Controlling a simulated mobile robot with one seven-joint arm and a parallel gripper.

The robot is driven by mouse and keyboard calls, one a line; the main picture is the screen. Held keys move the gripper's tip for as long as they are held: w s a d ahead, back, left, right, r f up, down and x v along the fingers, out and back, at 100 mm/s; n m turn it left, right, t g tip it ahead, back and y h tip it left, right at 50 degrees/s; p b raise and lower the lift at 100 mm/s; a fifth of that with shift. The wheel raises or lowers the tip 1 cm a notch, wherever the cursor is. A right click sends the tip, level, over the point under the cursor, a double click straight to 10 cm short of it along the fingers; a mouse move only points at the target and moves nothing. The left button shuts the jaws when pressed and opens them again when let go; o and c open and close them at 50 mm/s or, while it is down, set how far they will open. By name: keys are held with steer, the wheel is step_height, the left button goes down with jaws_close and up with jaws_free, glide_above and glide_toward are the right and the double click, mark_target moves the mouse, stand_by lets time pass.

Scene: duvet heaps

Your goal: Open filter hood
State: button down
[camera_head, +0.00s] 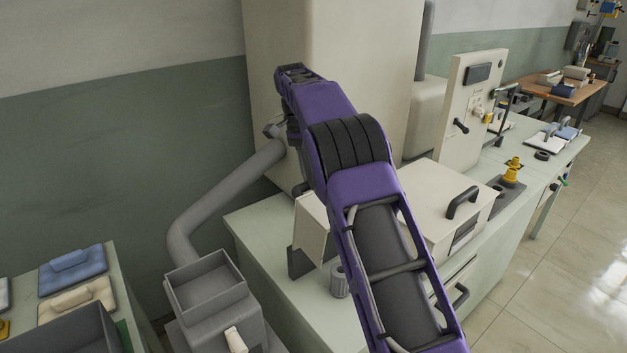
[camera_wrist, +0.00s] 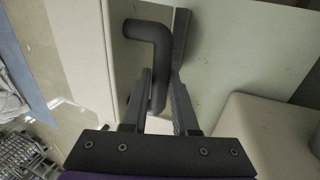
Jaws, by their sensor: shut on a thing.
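In the wrist view, my gripper (camera_wrist: 161,82) is shut on a dark bent handle (camera_wrist: 148,31), with one finger on each side of its straight part. The handle's bent end meets a cream panel (camera_wrist: 85,55) on the left. I cannot tell for certain which body in the head view this panel belongs to. In the head view my purple arm reaches up to a tall cream housing (camera_head: 350,45) by the wall, and my fingers and the held handle cannot be made out. A cream box (camera_head: 425,195) with a black handle (camera_head: 462,201) stands on the bench, partly behind my arm.
A thick grey pipe (camera_head: 205,212) runs down beside the bench to a grey open-topped box (camera_head: 205,285). A control panel (camera_head: 470,105) and a yellow fitting (camera_head: 512,170) stand on the pale green bench (camera_head: 262,240). Folded cloths lie at lower left. Tiled floor at right is clear.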

steer(key=shift+w+a+f+g, duration=0.25)
steer(key=shift+f+g, duration=0.05)
steer(key=shift+f, duration=0.05)
steer(key=shift+w, duration=0.1)
stand_by(0.5)
steer(key=c, duration=0.7)
jaws_free()
steer(key=shift+w+a, duration=0.1)
steer(key=shift+r, duration=0.1)
steer(key=shift+r, duration=0.15)
